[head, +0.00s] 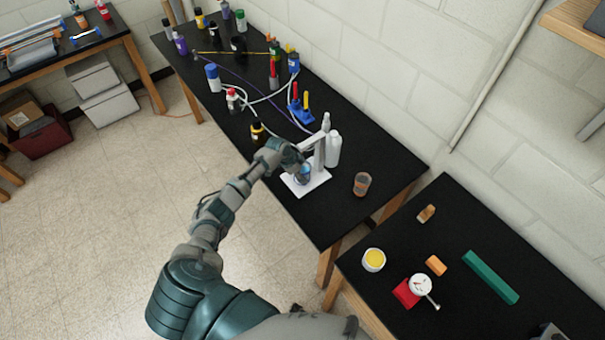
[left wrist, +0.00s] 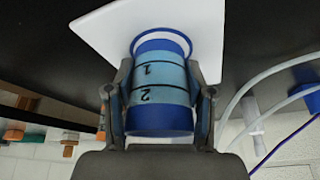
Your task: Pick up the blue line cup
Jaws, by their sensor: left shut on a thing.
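The blue line cup (left wrist: 158,85) is a light blue cylinder with dark lines, the numerals 1 and 2, and darker blue ends. In the left wrist view it sits between the two fingers of my left gripper (left wrist: 158,105), which is shut on it from both sides. In the head view the cup (head: 303,174) shows small and partly hidden at the white stand (head: 315,184), below my left gripper (head: 297,165). I cannot tell whether the cup touches the stand's base. My right gripper is not in view.
The stand's white upright and arm rise close beside my left gripper. A white bottle (head: 333,150) stands behind it and a brown cup (head: 362,184) to the right. Cables, a blue rack (head: 301,112) and several bottles crowd the black table further back.

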